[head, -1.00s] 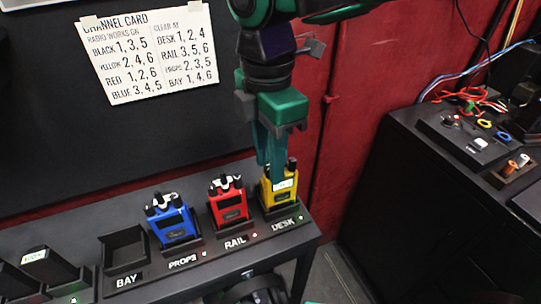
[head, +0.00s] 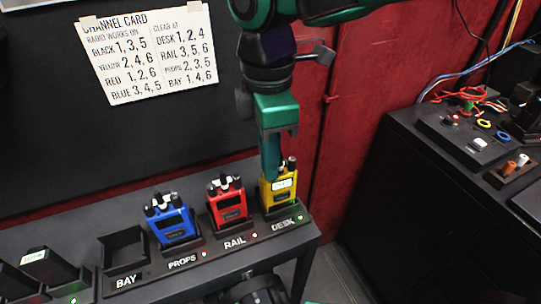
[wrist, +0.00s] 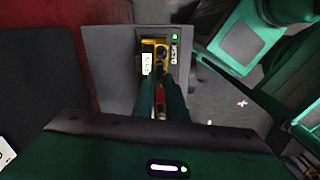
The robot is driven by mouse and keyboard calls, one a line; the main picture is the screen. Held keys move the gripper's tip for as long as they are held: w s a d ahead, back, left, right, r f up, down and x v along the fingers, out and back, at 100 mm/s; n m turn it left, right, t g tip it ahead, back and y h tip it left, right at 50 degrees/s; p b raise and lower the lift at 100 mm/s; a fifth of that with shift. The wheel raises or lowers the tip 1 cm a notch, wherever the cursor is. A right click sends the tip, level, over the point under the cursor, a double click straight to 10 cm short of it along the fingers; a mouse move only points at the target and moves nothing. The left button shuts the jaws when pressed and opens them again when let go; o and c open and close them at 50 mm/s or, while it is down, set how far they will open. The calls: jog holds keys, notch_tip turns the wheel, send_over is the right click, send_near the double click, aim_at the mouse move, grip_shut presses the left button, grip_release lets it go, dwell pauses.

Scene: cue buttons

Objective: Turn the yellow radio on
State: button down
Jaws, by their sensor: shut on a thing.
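The yellow radio (head: 281,190) stands upright in the DESK dock at the right end of the shelf. Its small display is lit pale, with characters too small to read surely. My gripper (head: 272,174) points down at the radio's top and is shut on a knob there; the fingers hide the knob. In the wrist view the yellow radio (wrist: 153,52) shows just beyond the fingertips. The dock light by the DESK label (head: 300,218) is green, and this green light (wrist: 175,36) also shows in the wrist view.
The red radio (head: 229,203) in RAIL and blue radio (head: 172,224) in PROPS stand to the left, with red lights. The BAY dock (head: 124,250) is empty. A channel card (head: 150,52) lists yellow 2, 4, 6 and DESK 1, 2, 4. A dark cabinet (head: 400,190) stands right.

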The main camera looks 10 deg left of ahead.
jog(key=shift+m, duration=0.6)
jog(key=c, duration=1.8)
grip_release()
jog(key=shift+o, duration=0.2)
jog(key=shift+r, duration=0.1)
notch_tip(320, 180, up, 11)
jog(key=shift+w+f, duration=0.15)
jog(key=shift+f, duration=0.05)
jog(key=shift+d, duration=0.1)
